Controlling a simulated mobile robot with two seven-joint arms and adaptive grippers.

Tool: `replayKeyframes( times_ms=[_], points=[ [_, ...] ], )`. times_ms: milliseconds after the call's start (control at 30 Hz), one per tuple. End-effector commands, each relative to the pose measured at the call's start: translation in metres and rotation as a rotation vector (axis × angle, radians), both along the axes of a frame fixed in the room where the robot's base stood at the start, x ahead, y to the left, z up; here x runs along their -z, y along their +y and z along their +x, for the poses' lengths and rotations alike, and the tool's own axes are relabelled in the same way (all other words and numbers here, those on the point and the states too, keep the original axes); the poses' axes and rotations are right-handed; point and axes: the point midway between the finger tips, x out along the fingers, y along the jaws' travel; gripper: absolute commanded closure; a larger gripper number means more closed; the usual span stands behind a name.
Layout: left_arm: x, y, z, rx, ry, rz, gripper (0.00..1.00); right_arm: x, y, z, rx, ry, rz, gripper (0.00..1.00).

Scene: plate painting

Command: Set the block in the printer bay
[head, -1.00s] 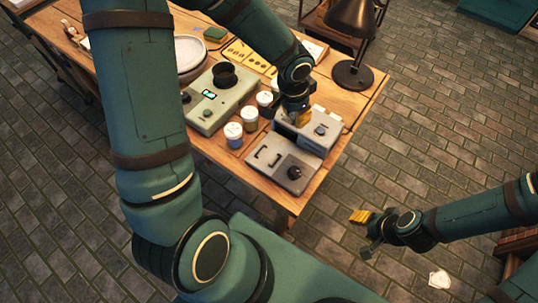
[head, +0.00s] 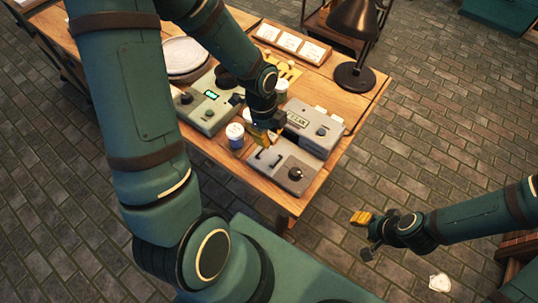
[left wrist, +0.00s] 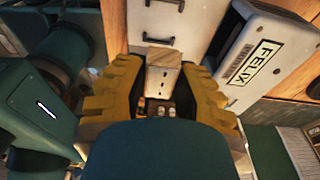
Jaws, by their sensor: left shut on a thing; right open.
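My left gripper (head: 264,140) is low over the left side of the flat grey unit with two dark brackets and a dial (head: 297,174). In the left wrist view its yellow fingers are shut on a small pale wooden block (left wrist: 163,68). In the head view the block is hard to make out at the fingers. Just beyond the fingers, the left wrist view shows the two brackets (left wrist: 158,40) on the pale unit. A grey unit labelled FELIX (head: 318,133) stands right behind. My right gripper (head: 361,218) is open and empty, out past the table's front right.
White-lidded jars (head: 235,136) stand just left of my left gripper. A green-grey device (head: 206,116) and stacked plates (head: 184,57) are further left. A lamp (head: 354,76) and a tray of cards (head: 293,43) stand at the back.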

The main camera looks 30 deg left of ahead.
Motion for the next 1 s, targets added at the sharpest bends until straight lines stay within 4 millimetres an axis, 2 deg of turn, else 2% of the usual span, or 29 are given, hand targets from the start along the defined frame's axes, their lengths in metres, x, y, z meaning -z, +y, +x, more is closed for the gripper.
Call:
replayKeyframes(
  times_ms=[233, 467, 700, 1000],
  points=[
    [0.047, 0.0, -0.001, 0.006, 0.005, -0.001, 0.94, 0.015, 0.001, -0.004, -0.007, 0.009, 0.002, 0.53],
    [0.063, 0.0, -0.001, 0.005, 0.002, 0.0, 0.94, 0.019, 0.001, -0.005, -0.008, 0.011, 0.002, 0.53],
    [0.094, 0.0, -0.001, 0.005, 0.004, 0.0, 0.94, 0.028, 0.001, -0.003, -0.008, 0.007, 0.002, 0.53],
    [0.096, 0.0, 0.0, 0.003, 0.001, 0.0, 0.94, 0.028, 0.001, -0.003, -0.008, 0.007, 0.001, 0.53]
  ],
)
